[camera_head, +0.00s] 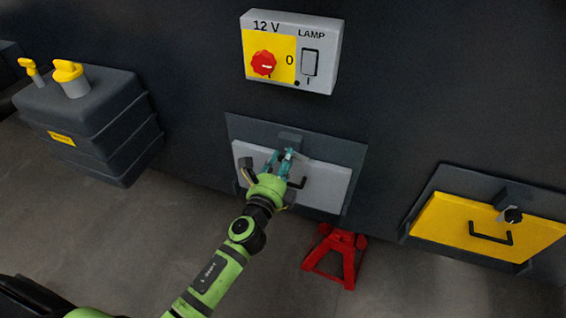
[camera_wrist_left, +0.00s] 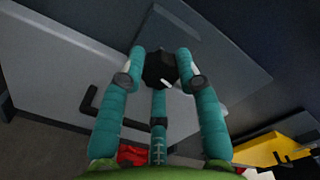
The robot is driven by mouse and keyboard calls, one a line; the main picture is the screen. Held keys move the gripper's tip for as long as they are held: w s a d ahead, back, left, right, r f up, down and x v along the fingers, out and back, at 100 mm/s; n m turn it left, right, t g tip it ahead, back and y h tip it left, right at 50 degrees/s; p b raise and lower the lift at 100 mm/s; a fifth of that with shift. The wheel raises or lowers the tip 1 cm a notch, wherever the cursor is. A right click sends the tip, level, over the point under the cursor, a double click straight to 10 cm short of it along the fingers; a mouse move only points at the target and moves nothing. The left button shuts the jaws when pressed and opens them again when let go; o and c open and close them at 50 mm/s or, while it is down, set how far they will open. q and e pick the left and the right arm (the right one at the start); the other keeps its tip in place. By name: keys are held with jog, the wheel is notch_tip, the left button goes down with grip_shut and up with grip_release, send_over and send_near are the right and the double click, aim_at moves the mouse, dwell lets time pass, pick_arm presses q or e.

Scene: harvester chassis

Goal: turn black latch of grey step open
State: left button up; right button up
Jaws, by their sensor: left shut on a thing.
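The grey step (camera_head: 325,188) is a light grey panel in a dark frame on the wall, and its face also fills the left of the left wrist view (camera_wrist_left: 55,60). It has a black bar handle (camera_head: 299,183). My left gripper (camera_head: 281,155) is at the step's top edge. Its teal fingers (camera_wrist_left: 160,82) are closed around the black latch (camera_wrist_left: 159,68), a dark knob with a small white mark. In the head view the fingers hide the latch. My right gripper is not in view.
A red jack stand (camera_head: 334,256) is on the floor below the step. A yellow panel (camera_head: 478,226) with its own black latch (camera_head: 513,215) is at the right. A switch box (camera_head: 318,25) is above, and a dark tank (camera_head: 90,112) is at the left.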

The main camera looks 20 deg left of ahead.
pick_arm(q)
jog(key=n, duration=0.2)
jog(key=shift+w+a+r+n, duration=0.1)
jog(key=shift+a+r+n, duration=0.1)
jog(key=shift+r+n, duration=0.1)
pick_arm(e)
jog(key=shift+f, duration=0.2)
pick_arm(q)
jog(key=shift+n, duration=0.3)
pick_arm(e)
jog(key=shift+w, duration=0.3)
pick_arm(q)
jog(key=o, duration=1.2)
jog(key=shift+c, duration=0.2)
jog(key=shift+f, duration=0.15)
jog(key=shift+s+f, duration=0.1)
jog(key=shift+s, duration=0.15)
jog(key=s, duration=1.1)
jog(key=shift+s+a, duration=0.2)
jog(key=shift+s, duration=0.1)
